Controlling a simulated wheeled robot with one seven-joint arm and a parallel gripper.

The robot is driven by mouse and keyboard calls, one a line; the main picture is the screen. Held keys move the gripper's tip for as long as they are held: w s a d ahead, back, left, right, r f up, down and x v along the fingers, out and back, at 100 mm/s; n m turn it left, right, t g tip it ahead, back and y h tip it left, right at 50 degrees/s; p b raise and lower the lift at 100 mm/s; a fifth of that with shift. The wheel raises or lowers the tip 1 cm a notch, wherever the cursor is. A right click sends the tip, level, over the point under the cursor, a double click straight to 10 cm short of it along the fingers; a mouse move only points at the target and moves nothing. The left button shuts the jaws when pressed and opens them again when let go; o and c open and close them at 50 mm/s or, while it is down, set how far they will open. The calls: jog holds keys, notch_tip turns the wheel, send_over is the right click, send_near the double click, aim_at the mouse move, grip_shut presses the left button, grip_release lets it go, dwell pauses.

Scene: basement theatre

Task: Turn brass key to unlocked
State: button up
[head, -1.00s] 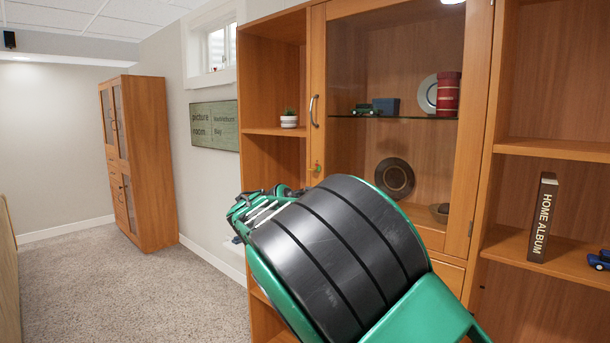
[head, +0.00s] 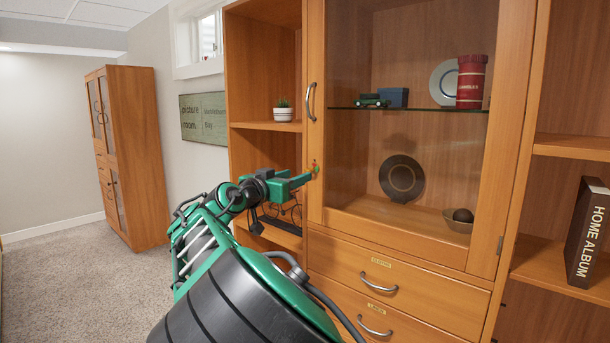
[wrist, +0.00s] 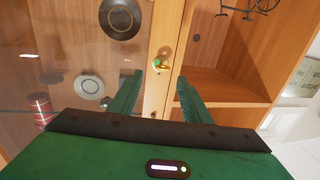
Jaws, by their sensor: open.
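The small brass key (wrist: 162,67) sits in the narrow door frame of the glass cabinet (head: 316,120). A green mark shows beside it in the wrist view. In the head view the key is tiny and partly behind my fingertips. My gripper (head: 305,178) is at the left edge of the glass door, close to the key. In the wrist view, which looks upside down, my gripper (wrist: 160,78) is open and empty. Its two green fingers lie on either side of the door frame, with the key just beyond and between the tips. I cannot see contact.
A curved door handle (head: 311,102) stands out above the key. Drawers (head: 385,285) are below. Carpet (head: 80,260) is clear at left.

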aim_at(313, 168)
jog(key=x, duration=0.8)
jog(key=shift+a, duration=0.3)
jog(key=shift+w, duration=0.15)
jog(key=c, duration=1)
